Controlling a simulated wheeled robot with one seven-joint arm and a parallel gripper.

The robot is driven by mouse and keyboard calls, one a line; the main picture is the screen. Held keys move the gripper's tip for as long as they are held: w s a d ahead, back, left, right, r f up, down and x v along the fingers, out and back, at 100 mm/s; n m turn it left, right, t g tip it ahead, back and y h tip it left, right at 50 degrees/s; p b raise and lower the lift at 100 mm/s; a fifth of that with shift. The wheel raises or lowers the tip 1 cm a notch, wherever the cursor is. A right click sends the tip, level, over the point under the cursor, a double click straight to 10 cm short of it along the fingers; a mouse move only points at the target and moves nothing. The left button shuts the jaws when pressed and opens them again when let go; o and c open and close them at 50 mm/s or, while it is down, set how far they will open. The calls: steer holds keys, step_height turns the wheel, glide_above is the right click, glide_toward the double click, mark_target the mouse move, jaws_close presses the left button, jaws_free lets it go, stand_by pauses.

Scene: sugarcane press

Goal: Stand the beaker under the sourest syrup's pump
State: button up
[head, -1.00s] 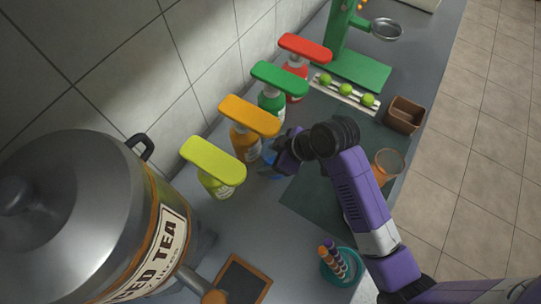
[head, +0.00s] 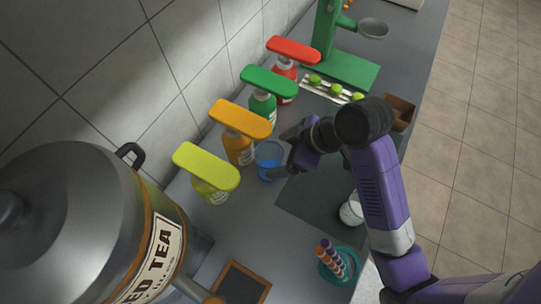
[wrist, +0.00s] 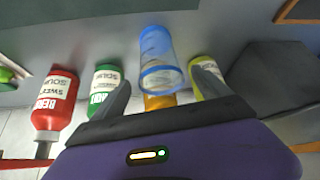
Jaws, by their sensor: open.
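The clear blue beaker (head: 268,160) stands upright on the counter in front of the orange-topped syrup pump (head: 240,120). It also shows in the wrist view (wrist: 158,55), between and beyond my fingertips. My gripper (head: 288,153) is open and empty, just right of the beaker. The yellow-green pump (head: 206,168) stands to the left, the green pump (head: 268,84) and red pump (head: 291,52) beyond the orange. In the wrist view, the red bottle (wrist: 56,103) and green bottle (wrist: 104,88) carry labels, only partly readable; the orange bottle is mostly hidden behind the beaker.
A large iced tea urn (head: 75,225) stands at left. A small chalkboard (head: 243,282), a teal dish (head: 350,264) with striped sticks and a white-topped container (head: 351,210) are nearer. Limes on a rack (head: 331,90), a green press (head: 345,68) and a brown box (head: 402,110) lie beyond.

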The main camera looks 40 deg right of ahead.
steer(key=shift+v, duration=1.65)
